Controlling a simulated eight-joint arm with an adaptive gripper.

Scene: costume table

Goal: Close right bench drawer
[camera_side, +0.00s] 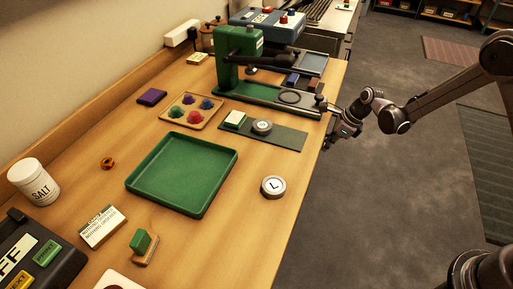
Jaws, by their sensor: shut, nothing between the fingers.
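My gripper (330,143) is just off the right edge of the wooden bench (228,232), near the dark green mat. It is dark, angled down to the left, and its fingers look closed with nothing visible between them. The right bench drawer cannot be made out. The bench front below the right edge is hidden from this angle, so I cannot tell how far the drawer stands open. I cannot tell whether my gripper touches the bench front.
A green press (228,66) stands at the far end. The grey floor (370,220) right of the bench is mostly clear.

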